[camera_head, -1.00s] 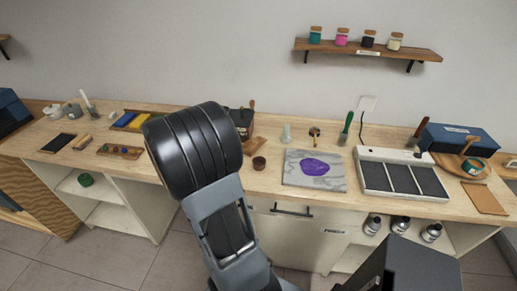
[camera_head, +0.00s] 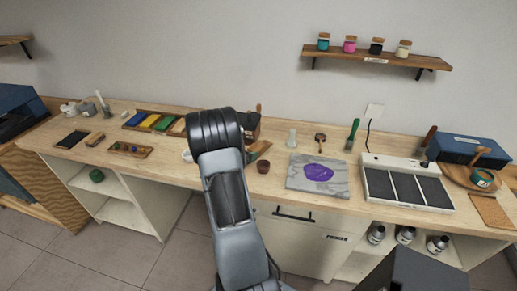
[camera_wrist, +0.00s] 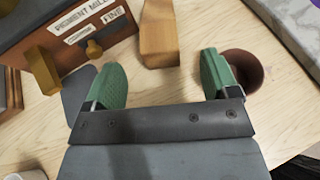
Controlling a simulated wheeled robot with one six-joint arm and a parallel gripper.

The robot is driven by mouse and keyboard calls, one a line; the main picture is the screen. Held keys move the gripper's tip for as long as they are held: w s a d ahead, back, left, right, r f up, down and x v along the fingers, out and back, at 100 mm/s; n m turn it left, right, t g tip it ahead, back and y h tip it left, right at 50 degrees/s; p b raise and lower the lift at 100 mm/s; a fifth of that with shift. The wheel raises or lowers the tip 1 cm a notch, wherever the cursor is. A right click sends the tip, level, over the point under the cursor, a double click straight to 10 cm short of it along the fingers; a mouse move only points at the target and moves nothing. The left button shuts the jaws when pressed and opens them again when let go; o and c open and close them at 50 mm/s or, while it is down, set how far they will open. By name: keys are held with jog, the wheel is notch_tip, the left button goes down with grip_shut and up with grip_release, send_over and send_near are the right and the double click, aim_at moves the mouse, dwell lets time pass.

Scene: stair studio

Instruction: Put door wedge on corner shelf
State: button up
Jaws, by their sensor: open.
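The door wedge appears to be the light wooden block (camera_wrist: 158,32) at the top of the wrist view; in the head view it shows as a brown piece (camera_head: 259,150) on the bench, partly behind my arm. My gripper (camera_wrist: 162,76) is open and empty, its green fingers pointing towards the wedge's near end, with the wedge lined up with the gap. I cannot tell their height difference. In the head view my arm hides the gripper. One wall shelf (camera_head: 375,57) holds several jars; another (camera_head: 14,40) is cut off at the left edge. I cannot tell which is the corner shelf.
A labelled pigment mill box (camera_wrist: 72,45) stands left of the wedge in the wrist view. A small round brown bowl (camera_wrist: 244,68) is close beside the right finger. A stone slab (camera_head: 317,176) and a sectioned tray (camera_head: 405,183) lie further right on the bench.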

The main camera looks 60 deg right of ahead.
aim_at(252, 150)
jog(key=shift+f+p+x, duration=0.2)
jog(key=shift+p+x, duration=0.35)
jog(key=shift+x, duration=1.2)
jog(key=shift+f+p+x, duration=0.15)
jog(key=shift+p+x, duration=0.35)
jog(key=shift+x, duration=1.25)
jog(key=shift+w+a, duration=0.1)
jog(key=shift+a, duration=0.1)
jog(key=c, duration=1.1)
jog(key=shift+c, duration=0.2)
jog(key=shift+r, duration=0.1)
